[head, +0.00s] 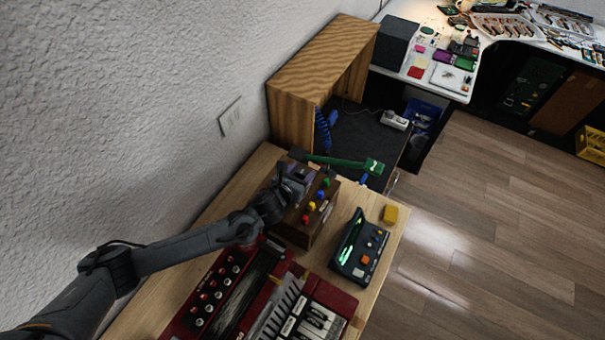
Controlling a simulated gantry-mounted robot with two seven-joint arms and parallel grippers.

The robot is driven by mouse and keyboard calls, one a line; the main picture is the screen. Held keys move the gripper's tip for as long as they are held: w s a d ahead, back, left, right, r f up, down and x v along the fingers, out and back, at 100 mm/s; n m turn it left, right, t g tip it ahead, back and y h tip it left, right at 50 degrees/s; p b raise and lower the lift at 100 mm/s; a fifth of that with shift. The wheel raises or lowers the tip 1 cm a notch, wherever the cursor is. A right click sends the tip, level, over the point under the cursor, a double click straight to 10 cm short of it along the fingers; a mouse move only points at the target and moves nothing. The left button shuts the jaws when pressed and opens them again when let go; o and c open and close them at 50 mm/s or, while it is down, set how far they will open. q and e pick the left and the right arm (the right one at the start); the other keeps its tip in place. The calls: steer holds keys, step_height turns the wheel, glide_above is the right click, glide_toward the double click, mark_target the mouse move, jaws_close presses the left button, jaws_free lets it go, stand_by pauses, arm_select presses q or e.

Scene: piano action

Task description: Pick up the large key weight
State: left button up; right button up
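I cannot make out for certain which thing is the large key weight. A small yellow block (390,214) sits on the wooden table near its right edge. My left gripper (294,180) is over the back left of a brown wooden box with coloured knobs (313,209). Its fingers are dark and small here, so I cannot tell whether they are open or hold anything. A long green bar (340,162) with a wider right end runs just beyond the gripper; whether they touch is unclear. My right gripper is not in view.
A red keyboard instrument (236,292) fills the front of the table. A dark device with a lit green panel (360,250) stands right of the box. A wooden cabinet (323,70) stands behind against the wall. Bare table lies around the yellow block.

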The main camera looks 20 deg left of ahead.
arm_select(q)
steer(key=c, duration=0.9)
steer(key=shift+r, duration=0.15)
